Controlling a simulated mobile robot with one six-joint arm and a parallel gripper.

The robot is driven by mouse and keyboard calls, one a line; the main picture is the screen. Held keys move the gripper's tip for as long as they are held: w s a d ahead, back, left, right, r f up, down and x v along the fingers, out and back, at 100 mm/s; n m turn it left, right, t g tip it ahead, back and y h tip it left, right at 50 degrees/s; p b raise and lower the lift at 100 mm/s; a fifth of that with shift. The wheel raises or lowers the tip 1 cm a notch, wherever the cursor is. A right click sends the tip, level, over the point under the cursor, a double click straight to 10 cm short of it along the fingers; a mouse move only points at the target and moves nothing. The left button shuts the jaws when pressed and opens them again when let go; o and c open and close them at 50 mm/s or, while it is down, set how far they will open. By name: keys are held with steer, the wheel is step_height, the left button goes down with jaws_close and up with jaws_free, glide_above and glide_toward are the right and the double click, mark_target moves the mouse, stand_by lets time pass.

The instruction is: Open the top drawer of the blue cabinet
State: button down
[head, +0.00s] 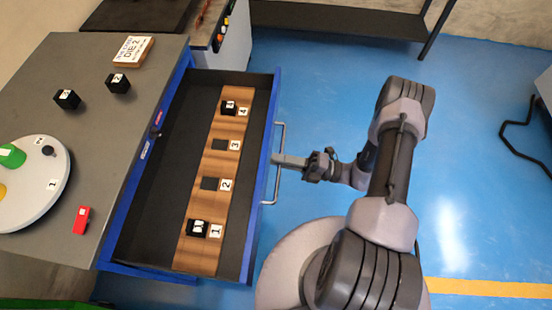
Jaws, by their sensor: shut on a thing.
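The blue cabinet (150,150) stands at the left with a grey top. Its top drawer (263,150) is pulled well out, and its dark inside shows. A metal bar handle (279,190) runs along the drawer's blue front. My gripper (284,162) is at the middle of this handle, shut on it. Inside the drawer lies a wooden strip (207,185) with places numbered 1 to 4. Black blocks sit at place 1 (197,228) and place 4 (228,107). Places 2 and 3 show dark square recesses.
On the cabinet top are two black cubes (67,99), a die sign (133,50), a red piece (82,219) and a round white plate (32,190). A dark bench (340,18) stands at the back. Blue floor right of my arm is mostly clear.

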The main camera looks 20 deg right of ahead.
steer(key=c, duration=1.8)
jaws_free()
steer(key=shift+o, duration=0.2)
steer(key=p+v, duration=0.1)
steer(key=v, duration=1.6)
steer(key=shift+d, duration=0.15)
steer(key=shift+s, duration=0.1)
